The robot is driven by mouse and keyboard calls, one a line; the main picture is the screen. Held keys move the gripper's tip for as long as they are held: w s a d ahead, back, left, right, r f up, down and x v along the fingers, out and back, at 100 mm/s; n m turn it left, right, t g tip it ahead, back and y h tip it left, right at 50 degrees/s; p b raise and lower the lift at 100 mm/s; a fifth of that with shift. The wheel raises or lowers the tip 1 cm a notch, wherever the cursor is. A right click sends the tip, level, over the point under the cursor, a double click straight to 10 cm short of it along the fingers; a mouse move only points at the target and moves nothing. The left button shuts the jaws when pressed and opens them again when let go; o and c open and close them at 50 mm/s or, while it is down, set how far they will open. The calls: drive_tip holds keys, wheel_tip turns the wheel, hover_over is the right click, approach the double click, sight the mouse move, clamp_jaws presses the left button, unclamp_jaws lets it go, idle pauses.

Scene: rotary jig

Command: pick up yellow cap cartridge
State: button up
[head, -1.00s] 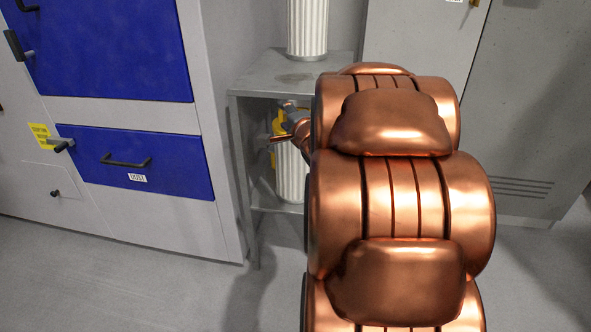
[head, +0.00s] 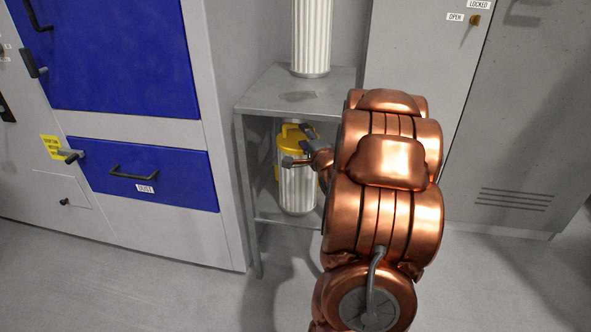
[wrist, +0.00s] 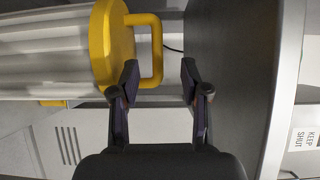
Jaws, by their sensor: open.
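The yellow cap cartridge (head: 297,190) stands upright on the lower shelf of a grey metal stand. It has a white pleated body and a yellow cap (head: 291,134), and my arm partly covers it. In the wrist view the cartridge (wrist: 45,55) lies sideways at the upper left, with its yellow cap (wrist: 112,45) and looped yellow handle (wrist: 157,50) toward the middle. My gripper (wrist: 160,82) is open and empty. The handle's outer bar appears between the two fingers in the picture; I cannot tell whether they touch it. In the head view my gripper (head: 298,146) is in front of the cap.
The grey stand (head: 258,105) has a top shelf just above the gripper. Another white pleated cartridge (head: 312,35) stands on top. A cabinet with blue panels (head: 140,175) is at the left, and grey lockers (head: 510,130) at the right. Floor in front is clear.

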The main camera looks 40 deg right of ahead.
drive_tip(key=shift+d+f+b+x, duration=0.15)
drive_tip(key=shift+b+x, duration=0.15)
drive_tip(key=shift+x, duration=0.85)
drive_tip(key=shift+d+f+b+x, duration=0.1)
drive_tip(key=shift+b+x, duration=0.2)
drive_tip(key=shift+x, duration=0.85)
drive_tip(key=shift+d+f+b+x, duration=0.15)
drive_tip(key=shift+b+x, duration=0.15)
drive_tip(key=shift+x, duration=0.85)
drive_tip(key=shift+w+d+r, duration=0.25)
drive_tip(key=shift+w, duration=0.15)
drive_tip(key=shift+c, duration=0.2)
clamp_jaws()
